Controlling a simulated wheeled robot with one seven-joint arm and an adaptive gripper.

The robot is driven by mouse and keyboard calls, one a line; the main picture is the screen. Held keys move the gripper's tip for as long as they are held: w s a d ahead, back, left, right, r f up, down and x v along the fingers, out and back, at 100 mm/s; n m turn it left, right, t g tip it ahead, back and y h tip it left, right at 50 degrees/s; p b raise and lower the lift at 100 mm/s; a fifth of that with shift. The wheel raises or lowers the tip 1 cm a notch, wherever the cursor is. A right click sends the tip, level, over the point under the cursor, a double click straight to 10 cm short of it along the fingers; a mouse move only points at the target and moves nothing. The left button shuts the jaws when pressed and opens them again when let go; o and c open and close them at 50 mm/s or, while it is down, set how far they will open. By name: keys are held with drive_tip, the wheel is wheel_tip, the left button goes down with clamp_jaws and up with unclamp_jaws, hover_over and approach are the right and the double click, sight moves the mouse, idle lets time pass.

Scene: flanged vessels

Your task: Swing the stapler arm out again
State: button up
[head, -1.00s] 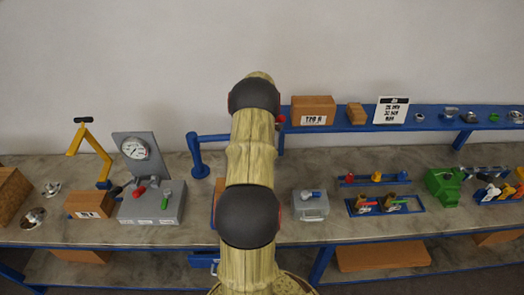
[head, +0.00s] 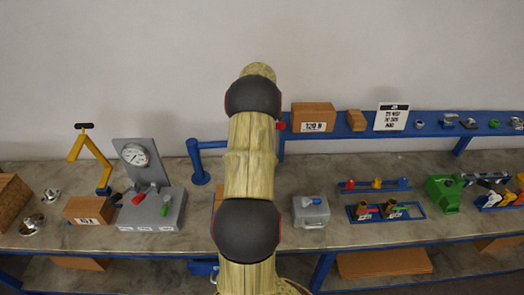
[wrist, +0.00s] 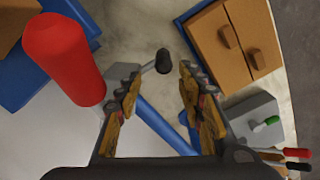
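I cannot tell for certain which part is the stapler arm. A blue swing arm (head: 213,144) on an upright blue post (head: 199,165) reaches right and passes behind my arm. A red end (head: 281,126) shows just right of my arm. In the wrist view a large red cylinder (wrist: 62,55) stands close at left, and a blue bar (wrist: 160,125) runs below and between the fingers. My gripper (wrist: 160,75) is open, with a black knob (wrist: 163,60) on a thin grey rod showing between its fingertips; contact is not clear. The head view hides my gripper behind my arm.
A wooden drawer box (wrist: 225,45) and a grey box with a green handle (wrist: 255,118) lie right of my gripper. A gauge box (head: 150,210) and a yellow jointed arm (head: 92,155) stand left. A raised blue shelf (head: 440,126) runs along the back right.

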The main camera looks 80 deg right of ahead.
drive_tip(key=shift+r, duration=1.8)
